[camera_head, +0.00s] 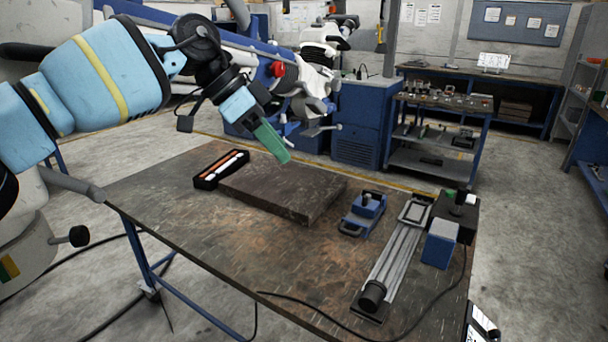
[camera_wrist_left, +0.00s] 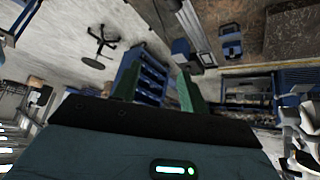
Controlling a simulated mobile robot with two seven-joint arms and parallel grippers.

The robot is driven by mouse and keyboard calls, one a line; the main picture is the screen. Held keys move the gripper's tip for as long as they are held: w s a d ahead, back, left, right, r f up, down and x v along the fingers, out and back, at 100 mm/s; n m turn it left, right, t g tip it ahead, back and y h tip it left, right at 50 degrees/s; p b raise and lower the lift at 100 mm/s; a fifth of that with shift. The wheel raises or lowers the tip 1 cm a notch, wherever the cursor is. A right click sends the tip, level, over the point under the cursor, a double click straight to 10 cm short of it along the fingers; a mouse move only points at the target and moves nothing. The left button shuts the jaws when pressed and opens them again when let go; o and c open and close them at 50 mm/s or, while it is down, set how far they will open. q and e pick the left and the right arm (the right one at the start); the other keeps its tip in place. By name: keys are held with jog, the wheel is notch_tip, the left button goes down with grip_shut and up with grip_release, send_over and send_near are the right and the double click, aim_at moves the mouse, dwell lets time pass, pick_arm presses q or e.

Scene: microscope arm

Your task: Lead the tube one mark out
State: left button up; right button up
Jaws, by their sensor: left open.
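My left gripper (camera_head: 277,143) hangs in the air above the far left part of the table, near the thick dark block, and holds nothing I can see. Its two green fingers stand apart in the left wrist view (camera_wrist_left: 158,90). A white and dark instrument head (camera_head: 312,85) with levers shows just behind it, on a pale boom; it also shows at the right edge of the left wrist view (camera_wrist_left: 306,125). I see no contact with it. I cannot tell which part is the tube, and no marks are readable. My right gripper is not in view.
The brown table (camera_head: 210,240) carries a thick dark block (camera_head: 290,190), a black tray (camera_head: 207,182), a blue device (camera_head: 365,212), a metal rail (camera_head: 397,257), a blue block (camera_head: 440,243) and a dark box (camera_head: 460,213). A cable crosses the front. The table's left front is clear.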

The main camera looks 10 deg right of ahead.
pick_arm(q)
jog(key=s+d+f+m+g+h, duration=0.1)
jog(key=s+d+f+m+h, duration=0.1)
jog(key=d+f, duration=0.2)
jog(key=shift+d+f+g, duration=0.3)
jog(key=shift+d+f, duration=0.1)
jog(key=shift+f, duration=0.2)
